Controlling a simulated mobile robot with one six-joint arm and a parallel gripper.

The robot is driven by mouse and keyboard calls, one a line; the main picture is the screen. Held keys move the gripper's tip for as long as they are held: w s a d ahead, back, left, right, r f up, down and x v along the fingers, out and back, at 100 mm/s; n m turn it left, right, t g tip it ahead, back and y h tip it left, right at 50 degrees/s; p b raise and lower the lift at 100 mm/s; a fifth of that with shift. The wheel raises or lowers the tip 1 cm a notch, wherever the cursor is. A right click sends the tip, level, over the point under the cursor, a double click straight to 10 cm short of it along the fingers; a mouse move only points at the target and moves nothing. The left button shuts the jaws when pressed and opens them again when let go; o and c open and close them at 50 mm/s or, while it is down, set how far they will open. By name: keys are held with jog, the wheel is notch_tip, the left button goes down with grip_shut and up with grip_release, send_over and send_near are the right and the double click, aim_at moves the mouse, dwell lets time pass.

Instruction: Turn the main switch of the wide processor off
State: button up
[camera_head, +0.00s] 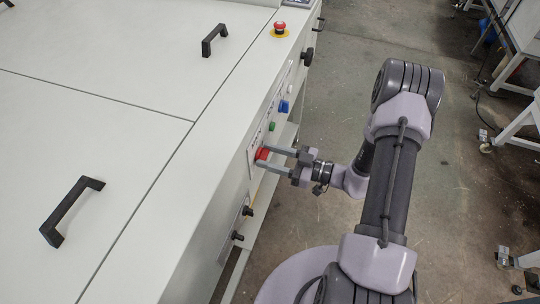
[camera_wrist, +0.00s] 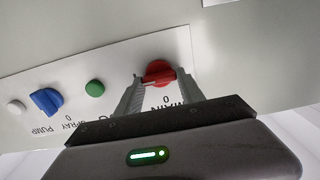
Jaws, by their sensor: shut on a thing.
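The main switch is a red rotary knob (camera_wrist: 159,72) on the front panel of the wide processor (camera_head: 150,215). In the wrist view, part of the word "MAIN" and a 0 show upside down beside it. In the head view the red knob (camera_head: 262,154) shows at the fingertips. My gripper (camera_wrist: 155,80) reaches the panel from the right side and is shut on the red knob, one finger on each side. The knob's lower part is partly hidden by the fingers, so its exact setting is hard to tell.
On the same panel are a green button (camera_wrist: 94,88), a blue spray pump knob (camera_wrist: 47,101) and a white button (camera_wrist: 16,106). A red emergency stop (camera_head: 280,27) sits on top. Black knobs (camera_head: 238,235) stick out nearer me. The floor (camera_head: 460,190) at right is open.

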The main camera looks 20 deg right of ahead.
jog(key=shift+n, duration=0.3)
jog(key=n+p, duration=0.1)
jog(key=n, duration=0.1)
jog(key=shift+n+p, duration=0.4)
jog(key=shift+s+a+f+n+p, duration=0.1)
jog(key=shift+n+p, duration=0.1)
jog(key=shift+n, duration=2.2)
jog(key=shift+s+f+n+p, duration=0.1)
jog(key=shift+n+p, duration=0.1)
jog(key=shift+n, duration=2.2)
jog(key=shift+a+f+n+p, duration=0.1)
jog(key=shift+n+p, duration=0.1)
jog(key=shift+n, duration=2.2)
jog(key=o, duration=1.3)
jog(key=shift+d, duration=0.1)
jog(key=shift+o, duration=0.2)
